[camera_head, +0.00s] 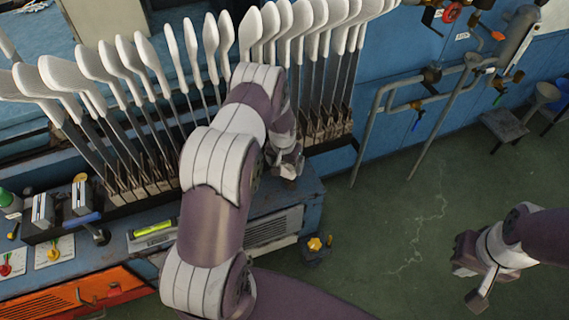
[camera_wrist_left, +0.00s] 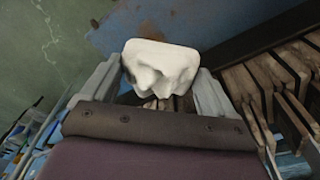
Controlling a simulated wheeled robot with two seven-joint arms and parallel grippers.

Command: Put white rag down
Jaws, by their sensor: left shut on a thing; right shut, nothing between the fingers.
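The white rag (camera_wrist_left: 160,62) is crumpled and sits between the two fingers of my left gripper in the left wrist view. My left gripper (camera_head: 288,168) is shut on it, in front of the right part of the sock-form rack, above the blue machine's right end. In the head view my own arm covers much of this gripper, and I cannot make out the rag there. My right gripper (camera_head: 475,288) is shut and empty, over the green floor at the lower right.
A long row of upright forms with white socks (camera_head: 150,60) stands along the machine (camera_head: 308,200). Their brown bases (camera_wrist_left: 290,110) are close to the left gripper's right side. Pipes with valves (camera_head: 430,85) run along the blue wall.

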